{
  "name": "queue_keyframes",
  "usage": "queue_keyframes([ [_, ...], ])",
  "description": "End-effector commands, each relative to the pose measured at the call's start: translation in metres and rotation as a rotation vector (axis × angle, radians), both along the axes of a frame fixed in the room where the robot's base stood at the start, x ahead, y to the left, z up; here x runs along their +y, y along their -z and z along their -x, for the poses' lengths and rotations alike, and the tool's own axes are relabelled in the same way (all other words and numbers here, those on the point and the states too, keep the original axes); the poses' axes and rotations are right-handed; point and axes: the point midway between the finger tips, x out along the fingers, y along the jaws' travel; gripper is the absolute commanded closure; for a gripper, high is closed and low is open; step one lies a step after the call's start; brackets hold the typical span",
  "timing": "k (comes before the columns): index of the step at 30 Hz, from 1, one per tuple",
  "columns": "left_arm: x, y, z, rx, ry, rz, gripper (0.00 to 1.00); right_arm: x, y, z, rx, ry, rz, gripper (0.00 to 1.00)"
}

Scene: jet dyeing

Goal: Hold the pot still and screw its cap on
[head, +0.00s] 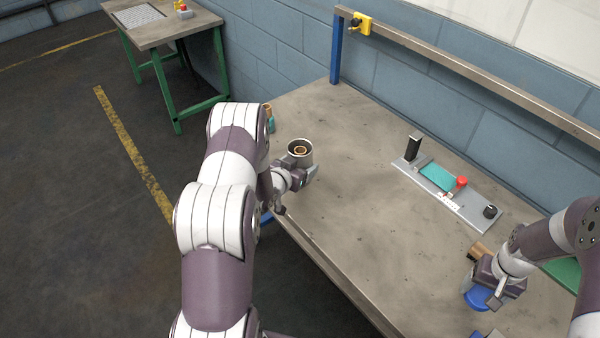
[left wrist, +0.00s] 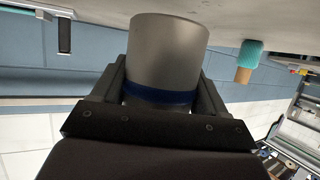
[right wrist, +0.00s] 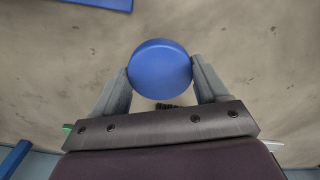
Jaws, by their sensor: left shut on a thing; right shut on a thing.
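The pot (head: 300,147) is a grey metal cylinder, open at the top with a brownish inside, at the left part of the bench. My left gripper (head: 301,177) is shut around its side. In the left wrist view the pot (left wrist: 167,55) sits between both fingers, with a dark blue band near the jaws. The cap (head: 477,298) is a blue disc at the right front of the bench. My right gripper (head: 494,297) is shut on it; in the right wrist view the round cap (right wrist: 160,67) sits between the fingertips. Cap and pot are far apart.
A control panel (head: 447,195) with a teal screen, red button and black knob lies at the back of the workbench (head: 345,215). A teal and tan object (left wrist: 248,60) stands near the pot. A blue flat thing (right wrist: 105,3) lies near the cap. The bench middle is clear.

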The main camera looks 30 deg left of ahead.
Motion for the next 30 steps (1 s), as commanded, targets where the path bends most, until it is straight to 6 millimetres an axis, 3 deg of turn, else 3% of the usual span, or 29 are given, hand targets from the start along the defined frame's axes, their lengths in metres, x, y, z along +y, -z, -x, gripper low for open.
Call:
queue_keyframes([
  [8,-0.034,-0.021,0.009,-0.004,0.003,0.0,0.71,0.0,0.005,0.0,0.0,0.0,0.0,0.6],
  [18,-0.092,-0.058,0.029,-0.004,0.003,0.0,0.71,0.0,0.013,0.0,0.0,0.0,0.0,0.6],
  [24,-0.109,-0.069,0.034,-0.003,0.001,-0.001,0.71,0.0,0.014,0.0,0.0,0.0,0.0,0.6],
  [30,-0.111,-0.071,0.036,-0.001,0.0,0.0,0.71,0.0,0.014,0.0,0.0,0.0,0.0,0.6],
])
